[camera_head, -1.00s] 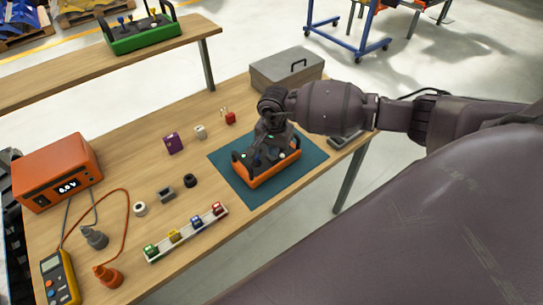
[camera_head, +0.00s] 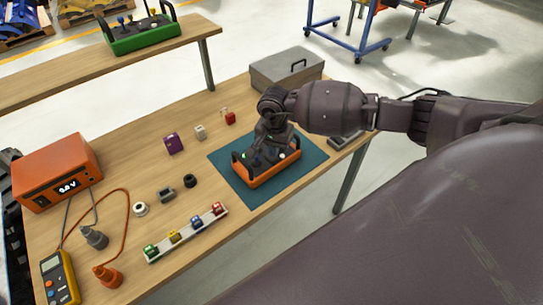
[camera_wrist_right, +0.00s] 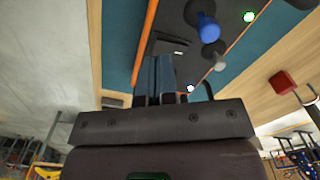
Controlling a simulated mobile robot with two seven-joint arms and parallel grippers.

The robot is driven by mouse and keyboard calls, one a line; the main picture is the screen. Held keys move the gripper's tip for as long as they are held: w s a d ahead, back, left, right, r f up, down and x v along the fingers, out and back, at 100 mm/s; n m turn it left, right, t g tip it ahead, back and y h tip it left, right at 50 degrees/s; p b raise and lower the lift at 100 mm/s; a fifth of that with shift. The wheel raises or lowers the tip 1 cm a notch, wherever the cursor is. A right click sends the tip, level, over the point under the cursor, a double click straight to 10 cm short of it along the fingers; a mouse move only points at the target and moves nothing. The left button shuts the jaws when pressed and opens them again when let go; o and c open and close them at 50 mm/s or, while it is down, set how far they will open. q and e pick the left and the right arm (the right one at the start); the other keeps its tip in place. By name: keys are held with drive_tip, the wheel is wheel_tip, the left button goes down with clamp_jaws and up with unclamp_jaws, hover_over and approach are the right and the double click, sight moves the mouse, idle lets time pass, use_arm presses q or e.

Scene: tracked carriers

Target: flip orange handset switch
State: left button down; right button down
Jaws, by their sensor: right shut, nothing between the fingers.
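The orange handset (camera_head: 275,175) has an orange frame, a dark top and black end handles. It lies on a teal mat (camera_head: 232,184) on the wooden table. My right gripper (camera_head: 259,158) is over the left part of the handset and hides much of its top. In the right wrist view, my right gripper's fingers (camera_wrist_right: 158,80) are shut with nothing between them, close to the dark panel. I cannot tell whether the fingers touch a switch. My left gripper is out of view.
A grey toolbox (camera_head: 287,70) stands behind the mat. Left of the mat are a purple block (camera_head: 172,144), small parts and a white rail (camera_head: 186,234) with coloured pieces. An orange power supply (camera_head: 56,170) stands far left. A green handset (camera_head: 142,38) is on the back table.

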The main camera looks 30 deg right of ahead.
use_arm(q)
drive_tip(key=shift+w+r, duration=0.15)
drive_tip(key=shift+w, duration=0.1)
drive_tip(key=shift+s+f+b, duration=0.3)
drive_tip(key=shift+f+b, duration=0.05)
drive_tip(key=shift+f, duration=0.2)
use_arm(e)
drive_tip(key=shift+f, duration=0.45)
use_arm(q)
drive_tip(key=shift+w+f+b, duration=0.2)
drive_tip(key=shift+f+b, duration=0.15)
drive_tip(key=shift+b, duration=0.05)
use_arm(e)
drive_tip(key=shift+f, duration=0.5)
